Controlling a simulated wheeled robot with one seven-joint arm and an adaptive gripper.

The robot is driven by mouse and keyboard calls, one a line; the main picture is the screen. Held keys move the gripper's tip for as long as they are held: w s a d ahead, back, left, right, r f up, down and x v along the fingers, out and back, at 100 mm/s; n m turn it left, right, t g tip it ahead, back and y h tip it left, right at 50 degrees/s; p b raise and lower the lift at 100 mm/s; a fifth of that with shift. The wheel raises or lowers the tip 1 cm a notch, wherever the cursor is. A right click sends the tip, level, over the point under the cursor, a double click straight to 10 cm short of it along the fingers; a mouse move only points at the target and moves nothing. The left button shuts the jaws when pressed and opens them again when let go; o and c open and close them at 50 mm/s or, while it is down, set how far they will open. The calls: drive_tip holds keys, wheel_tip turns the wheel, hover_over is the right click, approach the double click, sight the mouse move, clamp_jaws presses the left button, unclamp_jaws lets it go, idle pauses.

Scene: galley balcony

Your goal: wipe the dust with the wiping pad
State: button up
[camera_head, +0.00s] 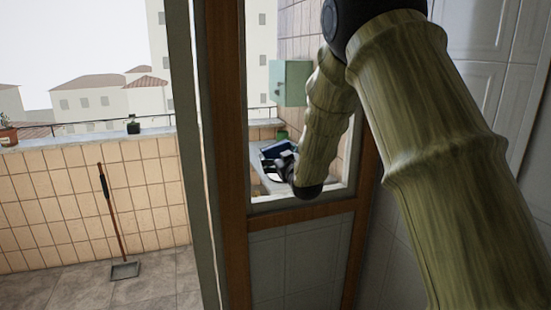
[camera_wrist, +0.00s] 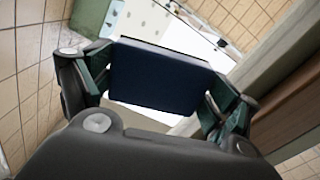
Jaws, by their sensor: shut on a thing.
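My gripper (camera_head: 283,160) reaches through the opening in the wood-framed window, over a pale surface beyond it. It is shut on the wiping pad, a dark blue block that shows in the wrist view (camera_wrist: 158,76), held between the two fingers. The pad also shows small in the head view (camera_head: 272,149). The pad covers part of that surface. I cannot tell whether the pad touches it.
The brown window frame (camera_head: 300,214) surrounds my forearm closely, with a post on the left. A green box (camera_head: 291,83) hangs on the tiled wall beyond. A long-handled dustpan (camera_head: 125,270) stands by the balcony wall at left.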

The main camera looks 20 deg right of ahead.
drive_tip(key=shift+w+d+r, duration=0.1)
drive_tip(key=shift+d, duration=6.6)
drive_tip(key=shift+a+b, duration=1.55)
drive_tip(key=shift+a, duration=5.95)
drive_tip(key=shift+d, duration=0.1)
drive_tip(key=s+b, duration=0.1)
drive_tip(key=s, duration=0.6)
drive_tip(key=shift+s, duration=0.15)
drive_tip(key=shift+d+f, duration=0.1)
drive_tip(key=shift+f, duration=0.1)
